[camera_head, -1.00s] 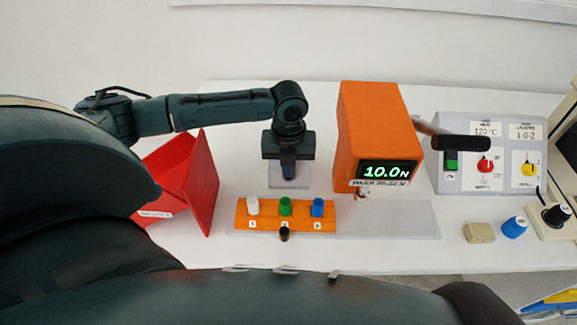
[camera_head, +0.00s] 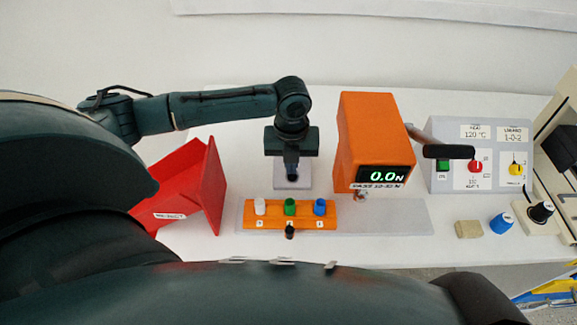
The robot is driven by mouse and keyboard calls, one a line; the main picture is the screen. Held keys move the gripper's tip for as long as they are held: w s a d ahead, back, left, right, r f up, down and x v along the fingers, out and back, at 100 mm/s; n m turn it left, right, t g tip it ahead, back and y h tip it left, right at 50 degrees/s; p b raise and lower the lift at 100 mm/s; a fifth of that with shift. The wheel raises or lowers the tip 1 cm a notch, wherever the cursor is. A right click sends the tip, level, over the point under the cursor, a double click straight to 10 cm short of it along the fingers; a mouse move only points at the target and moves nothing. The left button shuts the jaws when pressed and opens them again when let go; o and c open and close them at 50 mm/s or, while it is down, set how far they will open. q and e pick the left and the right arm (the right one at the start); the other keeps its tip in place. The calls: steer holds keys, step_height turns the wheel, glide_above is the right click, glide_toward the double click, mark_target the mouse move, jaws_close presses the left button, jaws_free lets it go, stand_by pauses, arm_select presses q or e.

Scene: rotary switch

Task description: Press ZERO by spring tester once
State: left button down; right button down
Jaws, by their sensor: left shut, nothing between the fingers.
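The orange spring tester (camera_head: 372,130) stands right of centre, with a green display (camera_head: 384,177) reading 0.0 N. My left gripper (camera_head: 292,174) is shut and empty, pointing down over a small pale pad (camera_head: 305,183) left of the tester. The fingers hide part of the pad. I cannot tell whether the tips touch it. No ZERO lettering is readable. My right gripper is not in view.
An orange strip (camera_head: 274,218) in front holds white, green and blue pegs on a grey plate (camera_head: 395,218). A red bin (camera_head: 190,185) stands left. A black-handled lever (camera_head: 448,152) reaches in front of a switch panel (camera_head: 445,130). Loose knobs lie right.

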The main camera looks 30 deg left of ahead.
arm_select(q)
step_height(320, 180, up, 7)
steer(key=shift+w, duration=0.2)
steer(key=shift+d+r, duration=0.1)
stand_by(0.8)
